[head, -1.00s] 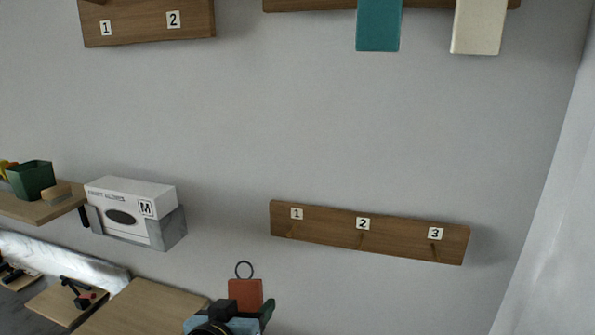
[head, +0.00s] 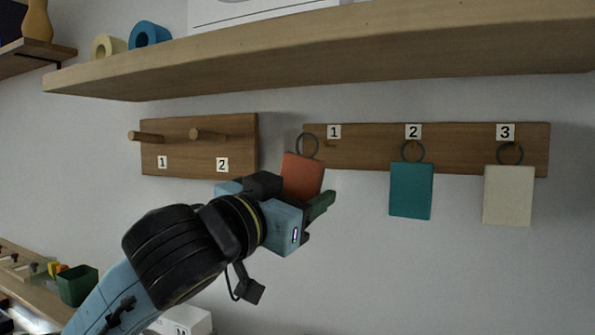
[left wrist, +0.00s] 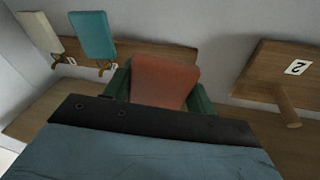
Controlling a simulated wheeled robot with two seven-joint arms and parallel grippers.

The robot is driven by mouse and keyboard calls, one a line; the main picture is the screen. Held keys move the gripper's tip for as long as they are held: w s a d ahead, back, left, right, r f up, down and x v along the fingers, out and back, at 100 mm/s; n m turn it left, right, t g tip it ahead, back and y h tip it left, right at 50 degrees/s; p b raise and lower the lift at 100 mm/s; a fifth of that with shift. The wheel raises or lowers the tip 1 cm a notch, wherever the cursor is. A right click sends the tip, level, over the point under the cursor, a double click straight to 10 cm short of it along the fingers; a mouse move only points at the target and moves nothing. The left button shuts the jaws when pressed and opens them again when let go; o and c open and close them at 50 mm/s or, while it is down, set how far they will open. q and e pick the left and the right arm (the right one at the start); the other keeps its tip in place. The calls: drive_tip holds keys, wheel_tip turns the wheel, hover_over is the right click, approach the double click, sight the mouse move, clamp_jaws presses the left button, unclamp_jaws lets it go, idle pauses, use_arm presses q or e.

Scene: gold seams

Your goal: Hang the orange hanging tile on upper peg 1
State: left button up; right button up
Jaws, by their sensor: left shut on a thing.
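The orange hanging tile (head: 302,176) is upright in my left gripper (head: 312,197), its dark ring (head: 307,146) standing above it. The ring overlaps the left end of the upper three-peg board (head: 365,160), just left of the label 1. I cannot tell from here whether the ring touches peg 1 (head: 329,146). In the left wrist view the orange tile (left wrist: 163,80) sits between the green fingers, which are shut on it. The ring is hidden there. My right gripper is out of view.
A teal tile (head: 411,190) hangs at label 2 and a cream tile (head: 508,195) at label 3. A two-peg board (head: 205,160) with thick pegs is at the left. A wooden shelf (head: 330,60) runs above the boards. The wall below the tiles is clear.

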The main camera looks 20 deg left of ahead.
use_arm(q)
drive_tip(key=shift+a+r, duration=0.1)
drive_tip(key=shift+r, duration=0.5)
drive_tip(key=w, duration=0.4)
drive_tip(key=shift+w+f+b, duration=0.25)
drive_tip(key=shift+b, duration=0.05)
drive_tip(key=shift+w+f, duration=0.1)
drive_tip(key=shift+w, duration=0.05)
drive_tip(key=shift+w, duration=0.65)
idle(0.7)
drive_tip(key=shift+p, duration=0.5)
idle(0.6)
drive_tip(key=shift+w+p, duration=0.4)
drive_tip(key=shift+w, duration=0.6)
idle(1.0)
idle(0.5)
drive_tip(key=shift+w+f+p, duration=0.1)
drive_tip(key=shift+w+p, duration=0.25)
drive_tip(key=shift+p, duration=0.15)
idle(1.1)
